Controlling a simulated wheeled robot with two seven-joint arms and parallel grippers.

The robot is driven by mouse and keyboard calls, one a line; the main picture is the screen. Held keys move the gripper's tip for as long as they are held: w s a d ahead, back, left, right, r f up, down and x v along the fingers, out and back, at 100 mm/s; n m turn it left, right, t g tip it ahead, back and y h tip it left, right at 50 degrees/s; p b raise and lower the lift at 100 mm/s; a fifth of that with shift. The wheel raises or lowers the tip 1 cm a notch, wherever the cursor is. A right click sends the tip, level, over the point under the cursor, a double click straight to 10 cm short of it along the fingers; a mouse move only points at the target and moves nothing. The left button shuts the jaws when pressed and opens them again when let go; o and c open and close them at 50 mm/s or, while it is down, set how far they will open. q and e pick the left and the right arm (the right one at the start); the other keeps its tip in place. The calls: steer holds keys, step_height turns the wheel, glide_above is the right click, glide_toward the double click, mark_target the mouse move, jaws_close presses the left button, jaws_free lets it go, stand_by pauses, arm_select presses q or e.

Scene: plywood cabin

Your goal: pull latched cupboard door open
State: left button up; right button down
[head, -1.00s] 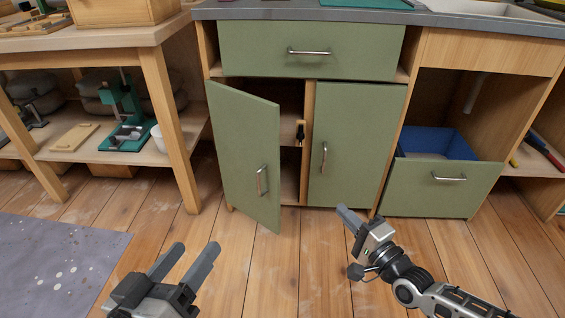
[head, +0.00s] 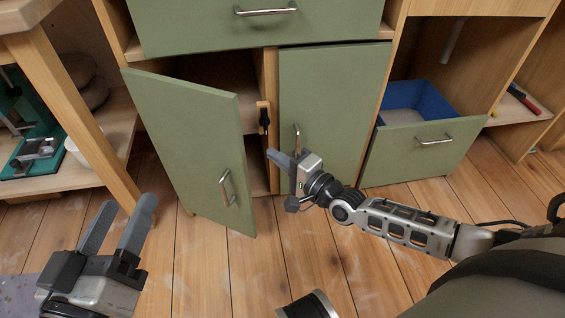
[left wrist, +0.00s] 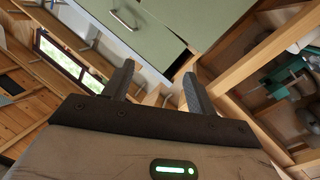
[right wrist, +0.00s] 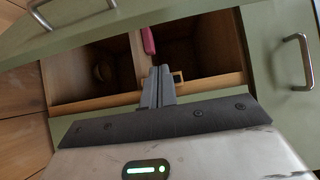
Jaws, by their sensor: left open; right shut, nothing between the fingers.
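The left green cupboard door (head: 190,142) stands ajar, its handle (head: 226,187) near its right edge. The right green door (head: 330,105) is closed, with a metal handle (head: 296,140). A small black latch part (head: 264,117) sits on the wooden post between the doors. My right gripper (head: 275,158) is shut and empty, in front of the gap between the doors; in the right wrist view its fingers (right wrist: 158,75) point at the cupboard opening. My left gripper (head: 120,218) is open and empty, low at the left, apart from the left door.
A green drawer front (head: 262,22) is above the doors. At right, a pulled-out drawer with a blue inside (head: 432,98) juts forward. A wooden table leg (head: 82,120) stands at left. Plank floor (head: 215,275) before the cupboard is free.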

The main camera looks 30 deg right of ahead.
arm_select(q)
steer(key=shift+w+a+r+m+t+b, duration=0.15)
steer(key=shift+w+r+m+t, duration=0.15)
steer(key=shift+r, duration=0.2)
steer(key=shift+w+a+r+m+t+b, duration=0.1)
steer(key=shift+w+r+m+t+b, duration=0.05)
steer(key=shift+r+m+t, duration=0.3)
arm_select(e)
steer(key=shift+w+a, duration=0.4)
steer(key=shift+a, duration=0.45)
steer(key=shift+w+a, duration=0.4)
steer(key=shift+a, duration=0.4)
steer(key=shift+w+a, duration=0.4)
steer(key=shift+a, duration=0.45)
